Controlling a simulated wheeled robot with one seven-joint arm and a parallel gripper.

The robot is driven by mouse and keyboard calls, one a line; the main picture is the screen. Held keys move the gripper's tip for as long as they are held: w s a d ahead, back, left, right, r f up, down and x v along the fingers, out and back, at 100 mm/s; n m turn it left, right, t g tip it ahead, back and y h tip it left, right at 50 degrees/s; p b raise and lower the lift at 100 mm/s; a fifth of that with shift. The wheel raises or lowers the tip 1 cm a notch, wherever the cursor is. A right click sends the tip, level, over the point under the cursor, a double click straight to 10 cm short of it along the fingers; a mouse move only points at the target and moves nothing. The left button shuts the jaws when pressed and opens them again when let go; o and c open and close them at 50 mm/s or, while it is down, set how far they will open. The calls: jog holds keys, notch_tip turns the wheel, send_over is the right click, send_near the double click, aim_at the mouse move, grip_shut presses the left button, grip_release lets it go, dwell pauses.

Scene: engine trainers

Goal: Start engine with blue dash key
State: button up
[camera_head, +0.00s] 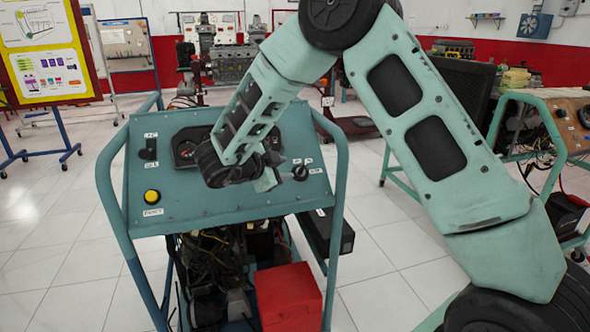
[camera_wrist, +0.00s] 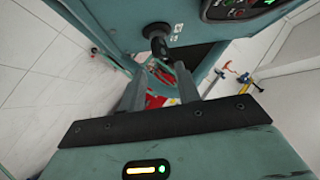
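The blue dash panel (camera_head: 225,200) stands tilted on a blue tube frame in front of me. Its key switch, a dark round knob with a stem (camera_head: 300,172), is on the panel's right side beside small white labels. In the wrist view, the key (camera_wrist: 157,38) shows just beyond my fingertips, roughly in line with the gap between them. My gripper (camera_head: 268,178) is over the panel, just left of the key. In the wrist view, my gripper (camera_wrist: 160,70) is open, its two fingers apart with nothing between them. I see no clear contact with the key.
A yellow button (camera_head: 152,196) is at the panel's lower left, and a gauge (camera_head: 185,150) is partly hidden by my wrist. The side rails (camera_head: 341,160) flank the panel. A red box (camera_head: 288,297) sits below. Another trainer (camera_head: 565,115) stands at right.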

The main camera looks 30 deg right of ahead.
jog(key=v, duration=0.7)
jog(key=shift+a+r, duration=0.2)
jog(key=shift+a, duration=0.1)
